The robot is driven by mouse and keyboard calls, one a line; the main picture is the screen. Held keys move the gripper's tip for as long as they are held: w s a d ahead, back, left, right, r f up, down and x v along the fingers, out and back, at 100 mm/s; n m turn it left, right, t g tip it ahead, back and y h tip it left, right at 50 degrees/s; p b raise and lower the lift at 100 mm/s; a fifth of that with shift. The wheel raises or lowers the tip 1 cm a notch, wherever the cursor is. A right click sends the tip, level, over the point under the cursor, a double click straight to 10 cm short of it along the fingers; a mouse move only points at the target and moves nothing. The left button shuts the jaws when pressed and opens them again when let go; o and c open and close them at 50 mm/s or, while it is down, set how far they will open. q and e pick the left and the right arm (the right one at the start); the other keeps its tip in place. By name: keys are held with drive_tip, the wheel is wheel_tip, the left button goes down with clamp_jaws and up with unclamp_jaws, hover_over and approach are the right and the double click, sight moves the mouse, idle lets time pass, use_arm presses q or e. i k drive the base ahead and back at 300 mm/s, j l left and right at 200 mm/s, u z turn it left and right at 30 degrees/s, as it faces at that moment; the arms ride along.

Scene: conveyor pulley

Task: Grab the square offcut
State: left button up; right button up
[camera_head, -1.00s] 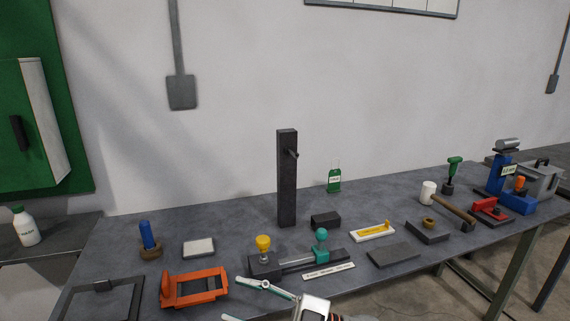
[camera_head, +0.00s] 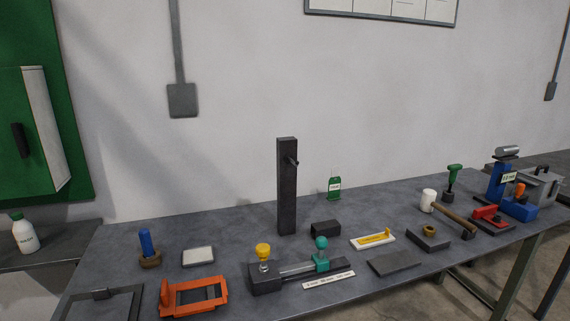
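No piece is clearly marked as the square offcut. A flat dark slab (camera_head: 396,262) lies at the bench's front, right of centre. A small dark block (camera_head: 326,228) sits behind it to the left. A squarish pad with a pale top (camera_head: 198,256) lies on the left part of the bench. I cannot tell which of these, if any, is the offcut. Neither of my grippers shows in the head view.
The grey bench (camera_head: 225,233) also carries an orange frame (camera_head: 192,298), a dark fixture with yellow and teal knobs (camera_head: 297,270), an upright dark post (camera_head: 287,188), a yellow-and-white tool (camera_head: 373,241) and a mallet (camera_head: 452,216). Bare bench shows left of the post.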

sight(328, 229)
drive_tip(key=i+l, duration=0.1)
drive_tip(key=l, duration=0.35)
drive_tip(key=i+l, duration=0.15)
drive_tip(key=l, duration=0.3)
drive_tip(key=i+l, duration=0.1)
drive_tip(key=l, duration=0.35)
drive_tip(key=i+l+u, duration=0.1)
drive_tip(key=l, duration=0.35)
drive_tip(key=i+l, duration=0.15)
drive_tip(key=l, duration=0.3)
